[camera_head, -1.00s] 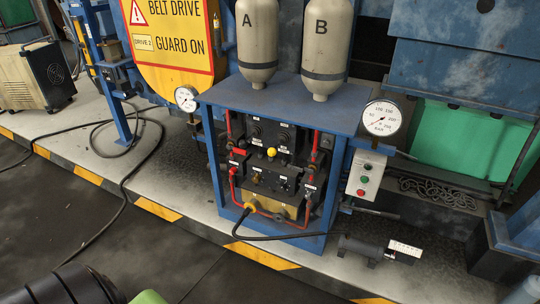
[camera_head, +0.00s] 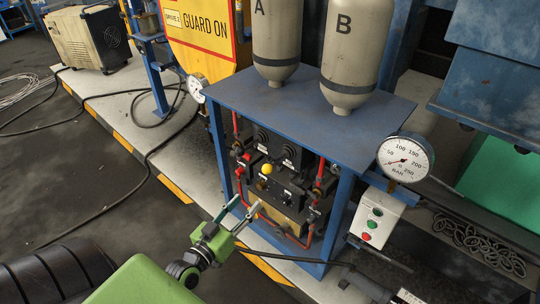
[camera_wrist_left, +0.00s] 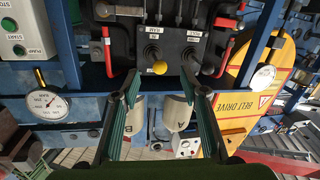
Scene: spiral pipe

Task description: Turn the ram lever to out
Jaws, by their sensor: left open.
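A black valve panel sits inside a blue frame (camera_head: 345,225). A lever with a yellow ball knob (camera_head: 267,169) stands out from it. This knob also shows in the left wrist view (camera_wrist_left: 158,67), which is upside down, below small white labels on the dark panel (camera_wrist_left: 172,45). My left gripper (camera_head: 238,211) is open and empty, in front of the panel, lower left of the knob. In the wrist view its fingers (camera_wrist_left: 161,88) point up the picture on either side of the knob, apart from it. My right gripper is not in view.
Red pipes (camera_head: 321,170) flank the panel. Bottles A (camera_head: 275,40) and B (camera_head: 355,50) stand above the blue top (camera_head: 300,100). A dial gauge (camera_head: 405,160) and a button box (camera_head: 376,220) are at the right. A black hose (camera_head: 290,258) runs below the panel.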

